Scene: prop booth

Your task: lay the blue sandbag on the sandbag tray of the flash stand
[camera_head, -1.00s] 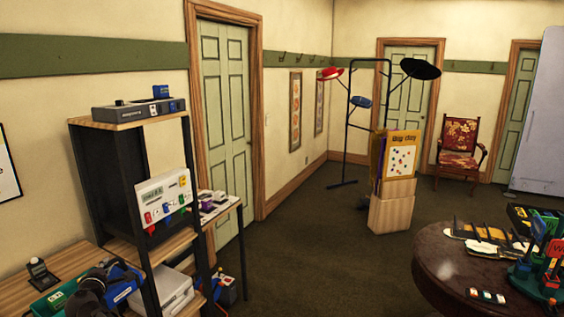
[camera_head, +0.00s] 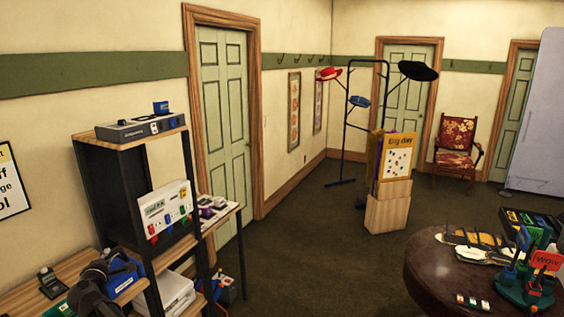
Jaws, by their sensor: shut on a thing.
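My dark gripper (camera_head: 91,287) is at the lower left, small and partly cut off by the bottom edge. It appears shut on the blue sandbag (camera_head: 124,280), a blue, rounded thing with a pale label. The sandbag is beside the black shelf post, over the wooden table's right end. The fingertips are hard to make out. I cannot make out the flash stand or its sandbag tray in this view.
The black-framed shelf (camera_head: 112,190) stands close to the sandbag, with a grey device (camera_head: 130,131) on top. A wooden table (camera_head: 25,297) bears a small black device (camera_head: 50,283). A round dark table (camera_head: 425,270) stands at right. The carpet between is clear.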

